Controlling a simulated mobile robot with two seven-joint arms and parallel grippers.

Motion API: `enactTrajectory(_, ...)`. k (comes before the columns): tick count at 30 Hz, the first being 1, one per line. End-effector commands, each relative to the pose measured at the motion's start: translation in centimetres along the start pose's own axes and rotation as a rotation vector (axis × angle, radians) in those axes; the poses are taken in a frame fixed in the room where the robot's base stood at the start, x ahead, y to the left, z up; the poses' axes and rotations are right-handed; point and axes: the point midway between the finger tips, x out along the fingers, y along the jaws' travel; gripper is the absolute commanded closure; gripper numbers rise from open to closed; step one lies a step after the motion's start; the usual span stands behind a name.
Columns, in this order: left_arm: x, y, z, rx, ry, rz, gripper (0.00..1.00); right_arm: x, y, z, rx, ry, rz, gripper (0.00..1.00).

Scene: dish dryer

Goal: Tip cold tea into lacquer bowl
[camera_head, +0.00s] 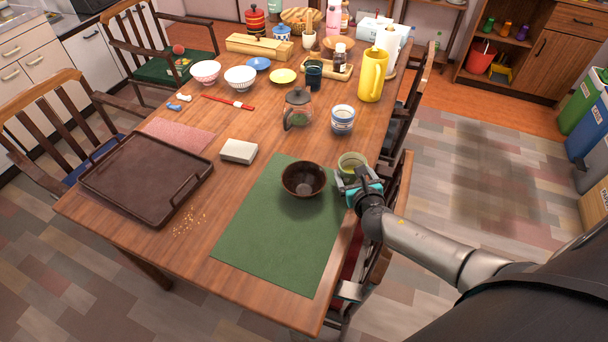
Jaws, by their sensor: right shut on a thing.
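The dark brown lacquer bowl (304,180) sits upright on the green placemat (277,240). A green cup (352,164) is just to the right of the bowl. My right gripper (351,181) is shut on the green cup, reaching it from the right. The cup looks about upright, with its opening facing up. I cannot tell whether it is lifted off the table, and the gripper hides its lower part. A little of the cup's inside shows, but I cannot make out the tea. My left gripper is not in view.
A blue and white cup (343,120) and a glass teapot (298,108) stand behind the bowl. A white box (239,151) and a dark tray (146,178) lie to the left, with crumbs (188,222) nearby. The front of the placemat is clear. Chairs stand close along the table's right edge.

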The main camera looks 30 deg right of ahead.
Motion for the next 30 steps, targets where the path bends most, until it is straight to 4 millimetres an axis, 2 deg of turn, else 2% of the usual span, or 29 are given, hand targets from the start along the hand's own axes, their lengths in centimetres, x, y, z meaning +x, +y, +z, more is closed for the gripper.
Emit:
enactTrajectory(4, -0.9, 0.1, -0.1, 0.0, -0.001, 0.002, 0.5, -0.2, 0.5, 0.8, -0.066, -0.002, -0.029, 0.88)
enactTrajectory(7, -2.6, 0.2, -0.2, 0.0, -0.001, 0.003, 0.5, -0.9, 0.6, 2.3, -0.114, -0.002, -0.049, 0.88)
enactTrajectory(14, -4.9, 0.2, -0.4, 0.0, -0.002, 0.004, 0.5, -1.8, 1.1, 4.7, -0.22, -0.001, -0.093, 0.88)
enactTrajectory(23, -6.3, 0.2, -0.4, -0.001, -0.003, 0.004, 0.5, -2.6, 2.0, 6.5, -0.357, -0.001, -0.151, 0.88)
enactTrajectory(30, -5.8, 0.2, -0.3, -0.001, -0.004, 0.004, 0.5, -2.8, 2.9, 6.8, -0.463, 0.001, -0.194, 0.88)
